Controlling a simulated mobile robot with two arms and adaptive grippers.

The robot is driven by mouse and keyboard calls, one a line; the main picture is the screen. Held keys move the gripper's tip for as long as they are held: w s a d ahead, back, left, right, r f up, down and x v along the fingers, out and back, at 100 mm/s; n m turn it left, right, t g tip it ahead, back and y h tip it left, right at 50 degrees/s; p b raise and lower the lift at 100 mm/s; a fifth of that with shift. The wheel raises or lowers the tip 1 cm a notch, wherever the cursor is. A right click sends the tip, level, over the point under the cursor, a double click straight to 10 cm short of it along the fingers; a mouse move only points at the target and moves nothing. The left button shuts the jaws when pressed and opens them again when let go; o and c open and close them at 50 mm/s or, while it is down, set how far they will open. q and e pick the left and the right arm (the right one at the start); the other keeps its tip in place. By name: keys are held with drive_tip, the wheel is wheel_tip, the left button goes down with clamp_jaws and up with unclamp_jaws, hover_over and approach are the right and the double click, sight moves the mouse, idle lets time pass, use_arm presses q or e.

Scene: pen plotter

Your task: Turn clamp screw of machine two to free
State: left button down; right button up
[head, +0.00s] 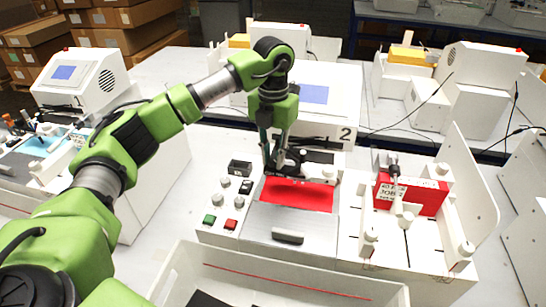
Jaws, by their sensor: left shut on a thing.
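Machine two (340,162), a white pen plotter marked "2", stands in the middle of the head view. Its pen carriage is above a red sheet (298,194) on the bed. My left gripper (273,163) reaches down from above to the carriage's left part, fingers pointing down. It is shut on the small clamp screw there; the fingers mostly hide the screw, so its turn position cannot be told. My right gripper is not in view.
Green and red buttons and several knobs are on the panel (226,200) left of the bed. A white tray (290,272) is in front. A fixture with a red block (425,197) stands at right. Other white machines (85,82) stand left and behind.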

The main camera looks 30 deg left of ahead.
sight(273, 160)
use_arm(q)
drive_tip(key=shift+w+r+n, duration=0.1)
drive_tip(key=shift+r+n, duration=0.1)
drive_tip(key=shift+n, duration=0.2)
drive_tip(key=c, duration=1.9)
unclamp_jaws()
drive_tip(key=shift+o, duration=0.3)
drive_tip(key=shift+f, duration=0.1)
wheel_tip(273, 160, up, 12)
